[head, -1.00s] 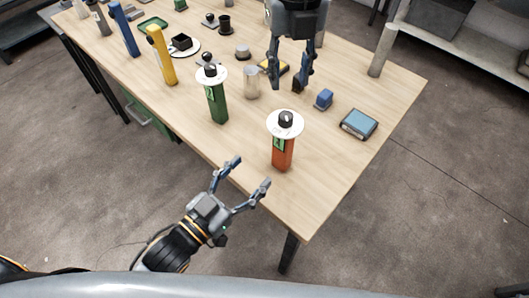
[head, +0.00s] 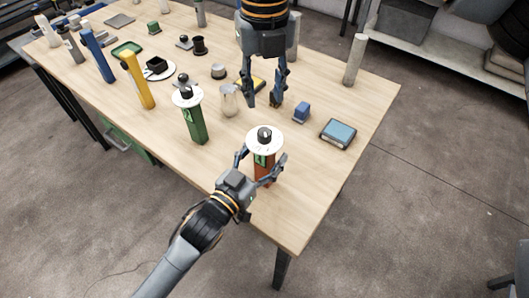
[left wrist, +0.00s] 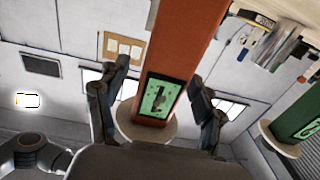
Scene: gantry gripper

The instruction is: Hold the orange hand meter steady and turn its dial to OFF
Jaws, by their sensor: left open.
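The orange hand meter (head: 264,172) stands upright near the table's front right corner, with a white disc and black dial (head: 264,134) on top. Its green screen (left wrist: 160,98) shows in the left wrist view. My left gripper (head: 262,156) is open, with one finger on each side of the meter just under the disc. In the left wrist view its fingers (left wrist: 157,105) stand apart from the orange body (left wrist: 185,40). My right gripper (head: 262,104) points down above the table, behind the meter. Its fingers are apart and nothing shows between them.
A green meter (head: 194,125) with a similar dial stands to the left of the orange one. A clear jar (head: 230,100), a blue block (head: 301,113) and a blue-topped box (head: 338,133) stand behind. A yellow upright thing (head: 140,85) is farther left. The table's right front corner is bare.

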